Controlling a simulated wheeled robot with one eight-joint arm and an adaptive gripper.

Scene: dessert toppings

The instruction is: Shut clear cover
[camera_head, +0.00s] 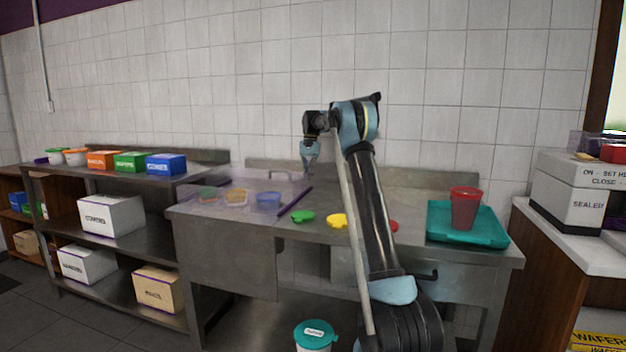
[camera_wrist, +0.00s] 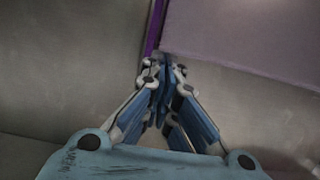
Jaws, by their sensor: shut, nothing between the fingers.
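The clear cover (camera_head: 262,183) is a see-through, faintly purple panel with a handle, at the back left of the steel counter. I cannot tell its exact tilt. A purple strip (camera_head: 296,201) runs along the right side of the topping bay. Topping tubs, including a blue one (camera_head: 267,201) and an orange one (camera_head: 236,197), show in the bay. My gripper (camera_head: 309,168) is shut and empty, pointing down near the cover's right end. In the wrist view my gripper (camera_wrist: 163,66) has its tips by a purple edge and the tinted panel (camera_wrist: 240,35); contact is unclear.
A teal tray (camera_head: 440,229) with a red cup (camera_head: 465,207) sits at the right. Shelves with boxes stand left. The tiled wall is close behind the counter.

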